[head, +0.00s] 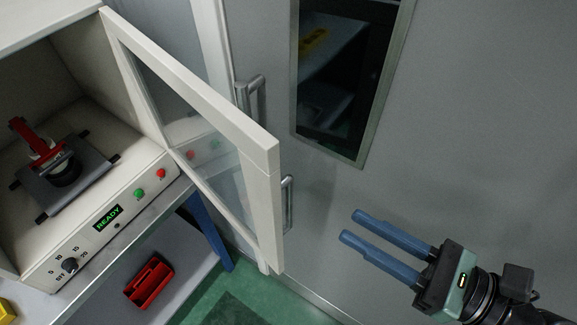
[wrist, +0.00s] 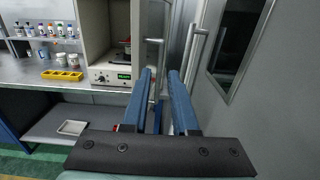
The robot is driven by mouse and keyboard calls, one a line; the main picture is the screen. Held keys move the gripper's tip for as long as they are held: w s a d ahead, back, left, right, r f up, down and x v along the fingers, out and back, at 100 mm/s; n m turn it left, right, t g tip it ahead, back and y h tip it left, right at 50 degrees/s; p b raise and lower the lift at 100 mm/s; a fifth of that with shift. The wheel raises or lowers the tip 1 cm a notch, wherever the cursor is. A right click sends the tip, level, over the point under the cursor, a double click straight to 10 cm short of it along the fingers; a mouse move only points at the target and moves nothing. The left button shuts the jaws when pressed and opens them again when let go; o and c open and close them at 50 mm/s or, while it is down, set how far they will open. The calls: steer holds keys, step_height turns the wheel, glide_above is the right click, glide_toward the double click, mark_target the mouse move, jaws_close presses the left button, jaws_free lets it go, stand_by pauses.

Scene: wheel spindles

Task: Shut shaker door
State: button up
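The shaker (head: 95,215) is a white box with a READY display, knob and red and green buttons. Its glass door (head: 272,205), framed in white, stands wide open, swung out to the right of the box. A metal handle (head: 288,205) shows beside the door's free edge. My gripper (head: 352,226) is to the right of that edge, apart from it, with its two blue fingers parallel, a gap between them and nothing held. In the wrist view, the fingers (wrist: 160,72) point toward the shaker (wrist: 112,75); they hide part of the door area.
A clamped flask with a red clamp (head: 40,145) sits inside the shaker. A red caddy (head: 149,282) lies below the bench. A grey wall door with a window (head: 350,80) and another handle (head: 250,95) stands behind. A yellow rack (wrist: 62,75) is on the bench.

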mark_target(292, 191)
steer(key=p+x, duration=0.2)
steer(key=x, duration=0.9)
steer(key=shift+s, duration=0.1)
steer(key=shift+w+a+f, duration=0.1)
steer(key=shift+w+a, duration=0.25)
steer(key=shift+w, duration=0.1)
jaws_close()
stand_by(0.6)
